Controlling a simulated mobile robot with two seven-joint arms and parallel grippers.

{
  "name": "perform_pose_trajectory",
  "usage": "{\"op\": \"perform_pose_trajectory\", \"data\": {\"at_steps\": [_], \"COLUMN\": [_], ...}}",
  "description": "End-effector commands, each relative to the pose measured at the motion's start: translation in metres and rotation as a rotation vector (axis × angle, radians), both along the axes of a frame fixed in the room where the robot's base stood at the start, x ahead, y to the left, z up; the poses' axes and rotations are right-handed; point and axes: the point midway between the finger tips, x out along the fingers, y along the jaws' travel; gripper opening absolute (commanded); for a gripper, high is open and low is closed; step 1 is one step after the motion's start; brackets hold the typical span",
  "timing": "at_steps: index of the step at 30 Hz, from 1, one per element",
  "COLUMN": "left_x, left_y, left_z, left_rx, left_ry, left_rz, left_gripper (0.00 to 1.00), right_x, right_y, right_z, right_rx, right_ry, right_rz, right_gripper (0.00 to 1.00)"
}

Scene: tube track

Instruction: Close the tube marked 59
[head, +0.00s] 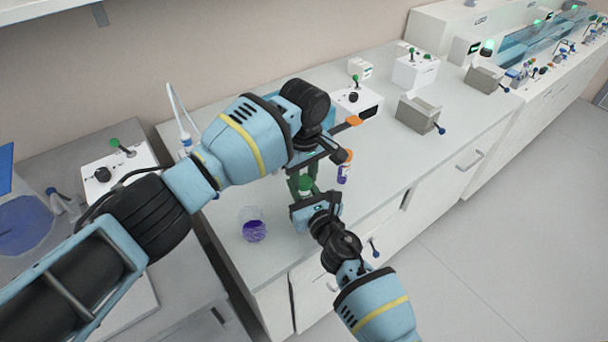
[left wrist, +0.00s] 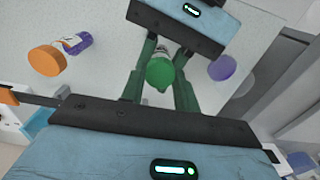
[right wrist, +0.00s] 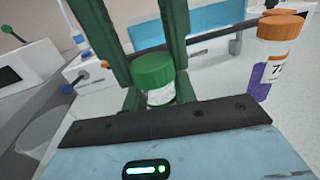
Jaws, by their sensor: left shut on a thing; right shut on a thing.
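A tube with a green cap (right wrist: 153,70) and a white label stands upright between my two grippers. Its number is not legible. The cap sits at the top of the tube, and the left wrist view shows it from above (left wrist: 160,74). I cannot tell how tightly it is seated. My left gripper (right wrist: 152,72) reaches down from above, its green fingers shut on the cap's sides. My right gripper (head: 305,190) is lower, its fingers shut on the tube body below the cap. The fingers hide much of the tube.
An orange-capped tube (right wrist: 278,50) with purple contents, labelled with a number starting with 7, stands close beside the grippers. A beaker (head: 253,228) of purple liquid stands near the counter's front left. Boxy devices (head: 416,68) line the back. The counter's right front is clear.

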Motion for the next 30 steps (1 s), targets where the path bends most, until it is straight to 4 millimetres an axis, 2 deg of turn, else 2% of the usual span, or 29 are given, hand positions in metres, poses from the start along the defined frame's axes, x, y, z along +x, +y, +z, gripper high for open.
{"op": "perform_pose_trajectory", "data": {"at_steps": [4, 8, 30], "left_x": [-0.0002, -0.0003, -0.0004], "left_y": [-0.0003, -0.0004, -0.0001], "left_z": [0.0000, -0.0003, -0.0010], "left_rx": [0.000, -0.001, -0.001], "left_ry": [0.000, 0.001, 0.002], "left_rz": [-0.051, -0.210, -1.369], "left_gripper": [0.03, 0.03, 0.03], "right_x": [0.0000, 0.0000, 0.0002], "right_y": [-0.0001, -0.0001, -0.0002], "right_z": [0.0000, 0.0000, 0.0000], "right_rx": [0.000, 0.000, 0.000], "right_ry": [0.000, 0.000, 0.000], "right_rz": [0.000, 0.000, -0.001], "right_gripper": [0.00, 0.00, 0.00]}}
